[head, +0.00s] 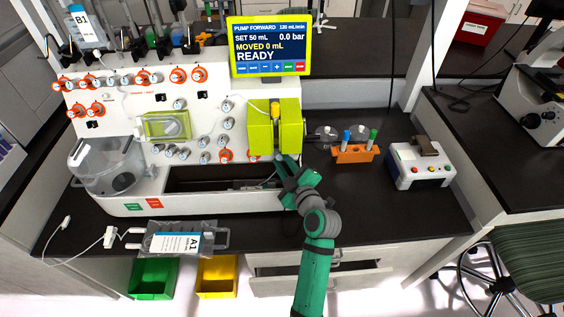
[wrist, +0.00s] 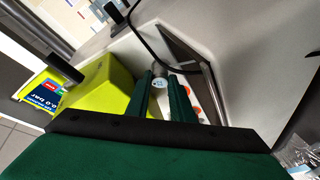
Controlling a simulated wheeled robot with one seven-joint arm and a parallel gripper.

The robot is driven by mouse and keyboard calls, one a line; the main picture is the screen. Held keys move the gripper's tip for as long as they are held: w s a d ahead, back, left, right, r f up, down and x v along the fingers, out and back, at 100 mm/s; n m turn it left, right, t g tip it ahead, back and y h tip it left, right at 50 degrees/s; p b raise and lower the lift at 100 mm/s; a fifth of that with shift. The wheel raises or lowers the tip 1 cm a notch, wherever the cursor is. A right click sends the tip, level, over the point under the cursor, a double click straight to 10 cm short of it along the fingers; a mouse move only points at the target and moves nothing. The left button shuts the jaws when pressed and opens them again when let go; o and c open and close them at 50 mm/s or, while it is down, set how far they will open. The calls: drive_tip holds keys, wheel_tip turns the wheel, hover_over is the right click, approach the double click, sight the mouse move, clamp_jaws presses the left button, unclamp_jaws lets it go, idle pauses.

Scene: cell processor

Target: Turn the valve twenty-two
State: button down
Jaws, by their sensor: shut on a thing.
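The white cell processor's front panel (head: 120,112) carries several grey valve knobs, some with orange rings. My gripper (head: 284,162) is at the panel's lower right, just below the lime-green block (head: 262,132). In the wrist view my gripper (wrist: 165,88) has its two green fingers on either side of a small round valve knob (wrist: 159,80) with a pale face, and is shut on it. The marking on the knob is too small to read for sure. In the head view my gripper and the block hide this knob.
The lime-green block (wrist: 105,88) is close to the left finger in the wrist view. A dark cable (wrist: 150,45) passes near the fingertips. An orange tube rack (head: 352,154) and a white device (head: 422,168) stand to the right. The screen (head: 268,47) reads READY.

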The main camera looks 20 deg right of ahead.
drive_tip(key=shift+n+g+y, duration=0.3)
drive_tip(key=shift+n+y, duration=0.1)
drive_tip(key=shift+n, duration=0.6)
drive_tip(key=c, duration=1.5)
unclamp_jaws()
drive_tip(key=shift+c, duration=0.2)
drive_tip(key=shift+d+r, duration=0.1)
drive_tip(key=shift+w+r, duration=0.1)
drive_tip(key=shift+r, duration=0.05)
